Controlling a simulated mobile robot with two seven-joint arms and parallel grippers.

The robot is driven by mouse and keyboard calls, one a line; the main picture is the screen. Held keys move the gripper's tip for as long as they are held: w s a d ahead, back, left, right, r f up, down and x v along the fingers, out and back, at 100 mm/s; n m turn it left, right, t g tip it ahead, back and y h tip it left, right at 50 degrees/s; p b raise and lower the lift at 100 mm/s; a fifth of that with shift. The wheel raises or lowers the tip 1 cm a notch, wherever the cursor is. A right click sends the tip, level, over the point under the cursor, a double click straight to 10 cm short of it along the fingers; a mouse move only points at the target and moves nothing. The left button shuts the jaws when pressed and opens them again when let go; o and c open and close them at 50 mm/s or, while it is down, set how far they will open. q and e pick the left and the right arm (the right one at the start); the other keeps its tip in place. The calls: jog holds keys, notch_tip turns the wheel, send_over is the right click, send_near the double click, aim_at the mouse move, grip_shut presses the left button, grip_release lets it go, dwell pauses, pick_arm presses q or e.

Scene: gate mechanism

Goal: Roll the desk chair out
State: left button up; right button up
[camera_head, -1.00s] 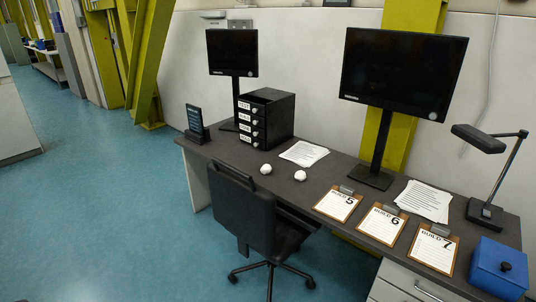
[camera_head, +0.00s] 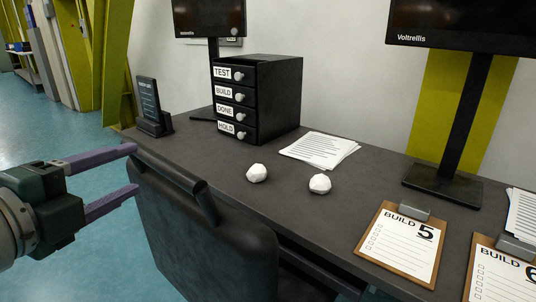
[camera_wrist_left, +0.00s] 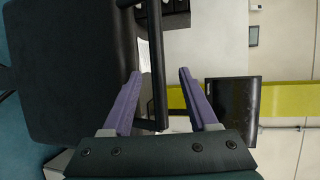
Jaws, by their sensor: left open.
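The black desk chair (camera_head: 205,245) stands at the desk, its backrest toward me and its seat mostly hidden. A bar (camera_head: 175,178) runs along the top of the backrest. My left gripper (camera_head: 135,170) is open and empty, with purple fingers at the left end of the backrest top. In the left wrist view, the chair back (camera_wrist_left: 65,75) fills the left side, and the bar (camera_wrist_left: 156,50) appears between the open fingers (camera_wrist_left: 160,95). I cannot tell whether a finger touches the chair. My right gripper is not in view.
The grey desk (camera_head: 215,165) is just beyond the chair, holding a black drawer unit (camera_head: 275,105), two white lumps (camera_head: 257,173) (camera_head: 320,184), papers (camera_head: 320,148), clipboards (camera_head: 402,245) and monitors (camera_head: 455,25). Blue floor (camera_head: 85,170) is clear at the left.

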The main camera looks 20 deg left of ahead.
pick_arm(q)
jog(key=shift+w+f, duration=0.2)
jog(key=shift+w, duration=0.3)
jog(key=shift+w+f, duration=0.15)
jog(key=shift+w, duration=0.35)
jog(key=w, duration=0.2)
jog(key=w+f, duration=0.1)
jog(key=w, duration=0.2)
jog(key=w+b, duration=0.1)
jog(key=w, duration=0.2)
jog(key=shift+f, duration=0.3)
grip_shut()
dwell(0.3)
